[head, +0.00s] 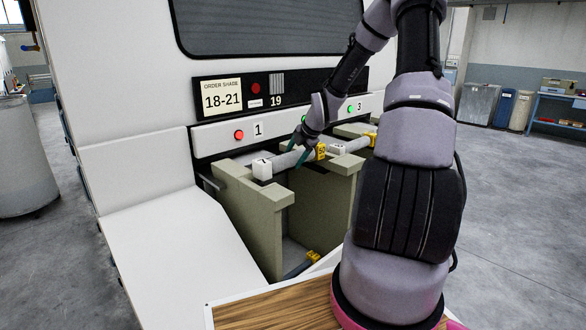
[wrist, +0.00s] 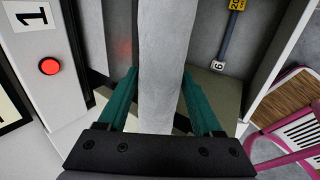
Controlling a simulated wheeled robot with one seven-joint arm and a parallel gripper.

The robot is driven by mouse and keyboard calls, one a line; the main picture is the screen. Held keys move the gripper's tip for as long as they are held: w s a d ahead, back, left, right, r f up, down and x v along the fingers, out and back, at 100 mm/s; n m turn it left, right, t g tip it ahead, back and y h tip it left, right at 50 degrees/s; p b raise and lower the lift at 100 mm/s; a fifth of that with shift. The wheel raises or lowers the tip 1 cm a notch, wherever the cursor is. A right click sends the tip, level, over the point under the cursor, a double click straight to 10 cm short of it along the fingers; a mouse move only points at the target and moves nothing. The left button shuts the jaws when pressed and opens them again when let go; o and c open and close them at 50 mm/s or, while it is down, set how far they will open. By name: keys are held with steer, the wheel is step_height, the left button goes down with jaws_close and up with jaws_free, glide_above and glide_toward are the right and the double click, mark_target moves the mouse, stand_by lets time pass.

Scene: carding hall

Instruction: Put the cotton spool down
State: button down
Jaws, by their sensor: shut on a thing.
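My gripper (head: 302,150) is shut around the middle of the cotton spool (head: 286,162), a pale grey roll with a white block at its left end and a yellow tag at its right end. In the wrist view the spool (wrist: 163,70) runs between the green fingers (wrist: 163,100). It lies across the first bay, over the top of the olive left panel (head: 250,205). I cannot tell whether it touches the panels. The red light (head: 239,135) beside label 1 is lit.
A second grey roll (head: 353,145) lies in line to the right, near the green light (head: 350,108) of label 3. A darker bar with a yellow end (head: 313,257) lies low in the bay. A wooden top (head: 270,308) is in front.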

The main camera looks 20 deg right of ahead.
steer(key=shift+f, duration=2)
steer(key=shift+c, duration=0.2)
jaws_free()
steer(key=shift+r, duration=0.1)
